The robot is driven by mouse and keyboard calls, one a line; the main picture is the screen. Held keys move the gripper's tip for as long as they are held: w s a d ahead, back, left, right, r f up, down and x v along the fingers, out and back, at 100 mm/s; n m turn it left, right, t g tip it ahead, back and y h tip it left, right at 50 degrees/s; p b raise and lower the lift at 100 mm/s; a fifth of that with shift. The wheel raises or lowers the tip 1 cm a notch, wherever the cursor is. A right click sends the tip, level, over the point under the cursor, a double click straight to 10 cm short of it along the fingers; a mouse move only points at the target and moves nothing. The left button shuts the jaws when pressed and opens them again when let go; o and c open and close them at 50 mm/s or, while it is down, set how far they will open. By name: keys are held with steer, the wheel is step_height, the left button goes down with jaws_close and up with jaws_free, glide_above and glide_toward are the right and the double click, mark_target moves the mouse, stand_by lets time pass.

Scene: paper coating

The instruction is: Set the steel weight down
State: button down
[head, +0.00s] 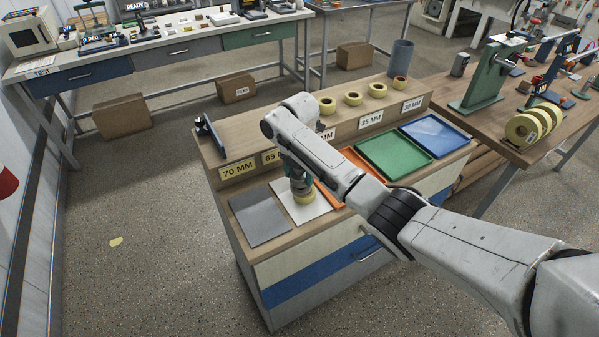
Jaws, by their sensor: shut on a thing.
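My gripper (300,184) points down over the white panel (314,209) on the front of the bench top. It is shut on a small dark grey thing, taken to be the steel weight, which is mostly hidden by the fingers and wrist. A yellow-green roll (304,197) shows right under the gripper, at the white panel. I cannot tell whether the weight touches the roll.
A grey panel (259,216) lies to the left; orange, green (395,155) and blue (434,135) trays lie to the right. Several yellow rolls (353,98) stand on the raised shelf behind millimetre labels. A dark stand (208,137) is at the shelf's left end.

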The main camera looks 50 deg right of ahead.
steer(key=shift+f, duration=0.2)
steer(key=shift+f+b, duration=0.4)
steer(key=shift+f, duration=0.2)
steer(key=shift+c, duration=1.1)
jaws_free()
